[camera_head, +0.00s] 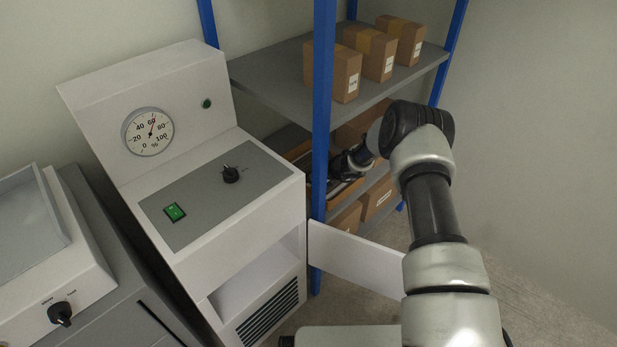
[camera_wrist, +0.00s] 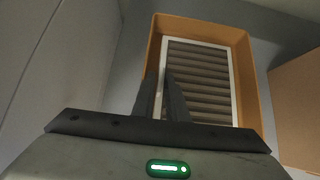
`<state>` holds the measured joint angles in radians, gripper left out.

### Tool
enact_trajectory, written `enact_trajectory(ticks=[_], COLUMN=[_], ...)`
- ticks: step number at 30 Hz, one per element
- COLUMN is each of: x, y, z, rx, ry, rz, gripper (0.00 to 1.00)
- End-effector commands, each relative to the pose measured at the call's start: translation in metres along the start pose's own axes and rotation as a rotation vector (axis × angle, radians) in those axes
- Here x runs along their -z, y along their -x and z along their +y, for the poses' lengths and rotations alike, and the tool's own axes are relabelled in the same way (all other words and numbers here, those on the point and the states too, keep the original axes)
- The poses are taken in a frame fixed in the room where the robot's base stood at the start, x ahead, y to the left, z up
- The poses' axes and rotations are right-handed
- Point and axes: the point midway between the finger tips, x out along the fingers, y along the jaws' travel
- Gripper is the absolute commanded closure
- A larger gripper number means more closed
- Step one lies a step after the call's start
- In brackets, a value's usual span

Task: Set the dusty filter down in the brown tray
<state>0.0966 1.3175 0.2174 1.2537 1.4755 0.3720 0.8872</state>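The brown tray (camera_wrist: 246,75) shows in the wrist view, with its raised orange-brown walls around the dusty filter (camera_wrist: 200,75). The filter has a white frame and grey-brown pleats, and lies within the tray's outline; whether it rests on the tray floor I cannot tell. My gripper (camera_wrist: 163,85) has its two dark fingers close together on either side of the filter's left frame edge, apparently shut on it. In the head view my gripper (camera_head: 343,168) reaches into the shelf behind the blue post, and the tray and filter are largely hidden there.
A blue-posted shelf rack (camera_head: 322,100) holds several cardboard boxes (camera_head: 375,52). One box (camera_wrist: 298,108) stands right of the tray. A white machine (camera_head: 190,190) with a gauge stands left of the rack, its white door (camera_head: 355,258) open in front of the lower shelves.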

Motion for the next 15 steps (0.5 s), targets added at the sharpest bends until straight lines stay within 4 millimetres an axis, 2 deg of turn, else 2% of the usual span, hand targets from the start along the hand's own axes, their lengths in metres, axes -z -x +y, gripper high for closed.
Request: enact_trajectory(ticks=[5,15], x=[-0.004,-0.004], y=[0.014,0.086], z=[-0.002,-0.001], rx=[0.002,0.002], ry=[-0.002,-0.003], rz=[-0.001,-0.001], gripper=[0.87,0.87])
